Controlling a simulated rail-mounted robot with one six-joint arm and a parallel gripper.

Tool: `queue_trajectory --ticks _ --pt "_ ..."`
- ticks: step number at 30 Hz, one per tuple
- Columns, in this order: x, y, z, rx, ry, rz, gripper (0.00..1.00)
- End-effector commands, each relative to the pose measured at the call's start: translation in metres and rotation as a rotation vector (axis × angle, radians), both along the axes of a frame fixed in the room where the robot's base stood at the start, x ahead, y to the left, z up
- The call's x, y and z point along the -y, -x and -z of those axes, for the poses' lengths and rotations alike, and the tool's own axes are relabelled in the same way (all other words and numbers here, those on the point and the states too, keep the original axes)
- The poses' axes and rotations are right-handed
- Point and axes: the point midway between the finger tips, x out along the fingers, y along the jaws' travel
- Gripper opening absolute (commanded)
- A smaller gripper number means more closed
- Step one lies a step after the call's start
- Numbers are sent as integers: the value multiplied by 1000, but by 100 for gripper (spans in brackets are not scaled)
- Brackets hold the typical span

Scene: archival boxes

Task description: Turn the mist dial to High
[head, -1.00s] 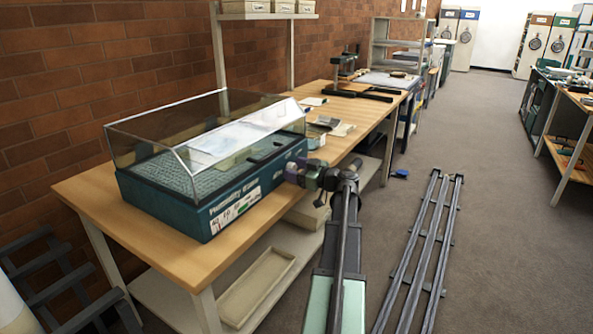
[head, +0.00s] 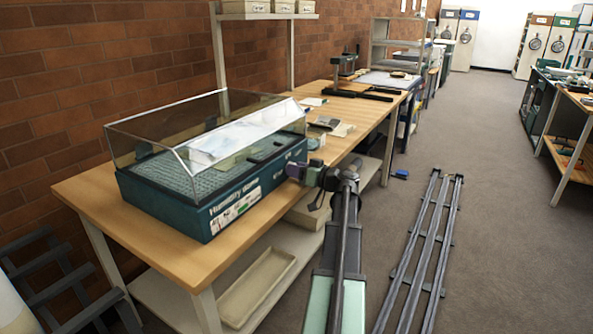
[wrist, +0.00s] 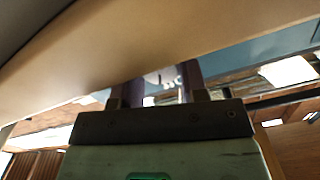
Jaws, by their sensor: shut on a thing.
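The humidity dome (head: 215,200) is a teal base with a clear lid, standing on the wooden bench. Its front panel carries a white label strip with small markings too small to read. My gripper (head: 297,170) is at the right end of that panel and shut on the mist dial, which its fingers and wrist hide in the head view. In the wrist view my gripper (wrist: 162,86) has its two dark fingers on either side of a small pale patch with white marks. The dial's pointer and setting cannot be read.
The wooden bench (head: 175,248) has a lower shelf with a shallow tray (head: 258,288). Small items (head: 328,124) lie behind the dome's right end. Dark rails (head: 425,245) lie on the floor at right, with open carpet around them.

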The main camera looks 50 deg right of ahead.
Motion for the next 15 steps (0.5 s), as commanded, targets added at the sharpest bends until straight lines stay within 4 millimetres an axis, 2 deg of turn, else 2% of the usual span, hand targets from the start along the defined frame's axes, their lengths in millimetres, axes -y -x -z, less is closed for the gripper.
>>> queue_trajectory --ticks 4,5,9,15 --pt "0 0 0 0 2 0 16" --pt "0 0 0 0 2 0 44" --pt "0 0 0 0 3 0 66" --pt "0 0 0 0 3 0 66"
